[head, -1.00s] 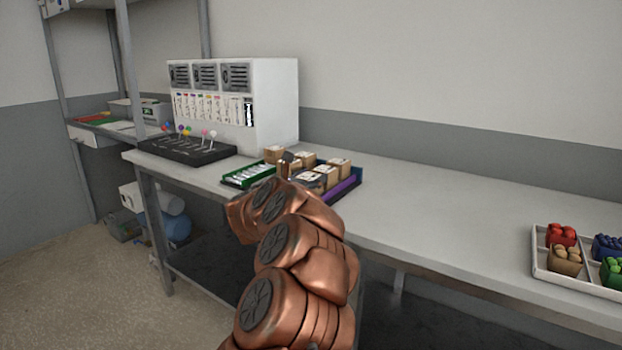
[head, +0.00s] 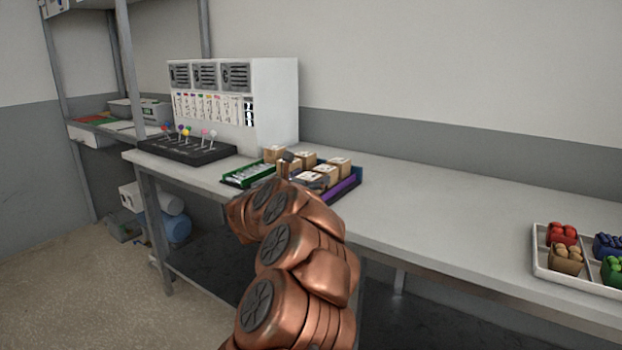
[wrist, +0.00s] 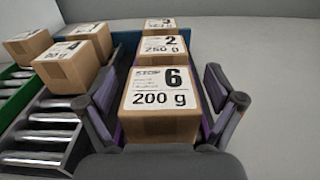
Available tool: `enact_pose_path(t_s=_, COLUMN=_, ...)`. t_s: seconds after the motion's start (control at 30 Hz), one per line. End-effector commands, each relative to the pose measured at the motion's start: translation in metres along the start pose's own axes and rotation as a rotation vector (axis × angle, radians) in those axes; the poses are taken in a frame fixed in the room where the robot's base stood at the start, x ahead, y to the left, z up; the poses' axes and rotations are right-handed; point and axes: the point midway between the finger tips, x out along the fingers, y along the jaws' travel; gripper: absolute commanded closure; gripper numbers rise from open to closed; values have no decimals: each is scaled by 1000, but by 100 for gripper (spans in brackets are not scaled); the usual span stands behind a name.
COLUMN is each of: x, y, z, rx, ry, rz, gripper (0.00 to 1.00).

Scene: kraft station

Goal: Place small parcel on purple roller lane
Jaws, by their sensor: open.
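My gripper (wrist: 162,118) is open in the wrist view, with its fingers on either side of a small parcel (wrist: 160,100) labelled 6, 200 g. That parcel sits at the near end of the purple roller lane, whose purple wall (head: 345,190) shows in the head view. Parcels labelled 2 (wrist: 168,48) and 3 (wrist: 160,25) stand behind it in the same row. I cannot tell whether the fingers touch the parcel. In the head view my arm hides part of the lanes and most of the gripper.
Left of the purple lane, more parcels (wrist: 68,68) stand on another lane with bare metal rollers (wrist: 45,130). A green lane (head: 232,181) lies further left. A black lever panel (head: 190,150) and white cabinet (head: 275,100) stand behind left. The table (head: 440,200) is clear towards the right tray (head: 540,262).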

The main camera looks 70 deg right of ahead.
Motion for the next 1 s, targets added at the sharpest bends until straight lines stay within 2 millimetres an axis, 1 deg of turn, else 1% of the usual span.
enact_pose_path(t_s=0.2, x=0, y=0, z=6, rx=-2, ry=-1, rz=0, gripper=8)
enact_pose_path(t_s=0.27, x=-8, y=1, z=2, rx=0, ry=2, rz=3, gripper=8)
enact_pose_path(t_s=0.37, x=-22, y=1, z=3, rx=3, ry=1, rz=4, gripper=8)
enact_pose_path(t_s=0.8, x=-95, y=2, z=2, rx=1, ry=2, rz=7, gripper=8)
enact_pose_path(t_s=1.0, x=-115, y=1, z=2, rx=1, ry=2, rz=3, gripper=8)
